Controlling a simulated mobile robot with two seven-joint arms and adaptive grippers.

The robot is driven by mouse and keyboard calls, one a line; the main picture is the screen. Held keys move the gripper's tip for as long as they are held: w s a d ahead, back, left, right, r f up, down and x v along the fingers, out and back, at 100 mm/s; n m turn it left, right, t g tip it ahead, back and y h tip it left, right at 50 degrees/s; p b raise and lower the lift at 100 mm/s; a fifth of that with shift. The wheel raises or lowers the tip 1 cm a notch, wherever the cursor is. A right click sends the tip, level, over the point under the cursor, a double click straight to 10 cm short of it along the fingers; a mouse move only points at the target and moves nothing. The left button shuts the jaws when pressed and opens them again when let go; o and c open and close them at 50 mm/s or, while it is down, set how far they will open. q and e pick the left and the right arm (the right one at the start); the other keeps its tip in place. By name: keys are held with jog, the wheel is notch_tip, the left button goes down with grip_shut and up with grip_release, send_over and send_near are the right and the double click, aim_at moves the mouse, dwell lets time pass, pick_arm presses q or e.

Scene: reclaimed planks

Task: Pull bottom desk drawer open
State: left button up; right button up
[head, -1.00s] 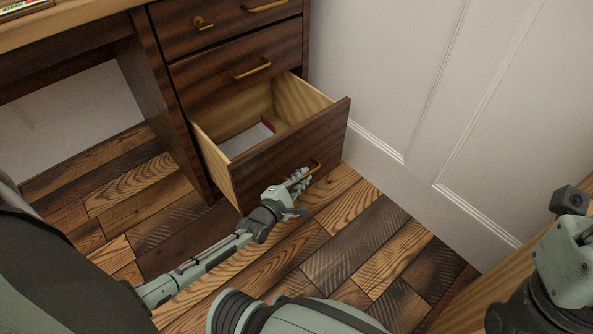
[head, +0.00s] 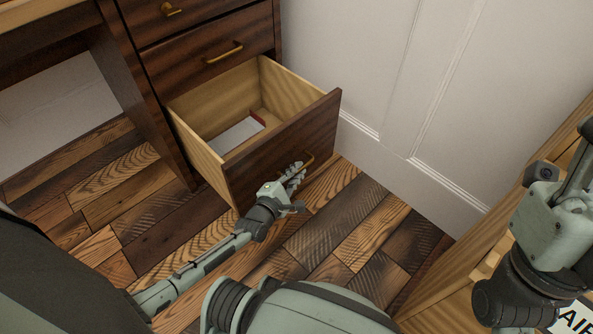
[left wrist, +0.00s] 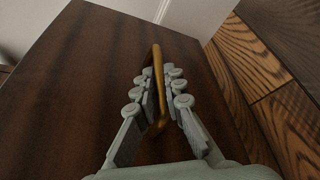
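The bottom drawer (head: 284,151) of the dark wooden desk is pulled well out, its pale inside showing. Its brass handle (head: 309,160) is on the drawer front. My left gripper (head: 297,172) is at this handle. In the left wrist view the brass handle (left wrist: 157,85) runs between the two fingers of my left gripper (left wrist: 163,88), which are close around it. My right arm shows at the right edge of the head view, away from the drawer; its fingertips are not visible.
A white item with a red edge (head: 238,133) lies in the drawer. The drawers above (head: 212,50) are shut. A white panelled wall (head: 400,80) stands to the right, and a wooden piece of furniture (head: 480,255) is at the lower right. Plank floor (head: 345,225) lies free before the drawer.

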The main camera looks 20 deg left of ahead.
pick_arm(q)
jog(key=o, duration=0.4)
jog(key=shift+o, duration=0.2)
notch_tip(320, 180, up, 10)
dwell(0.7)
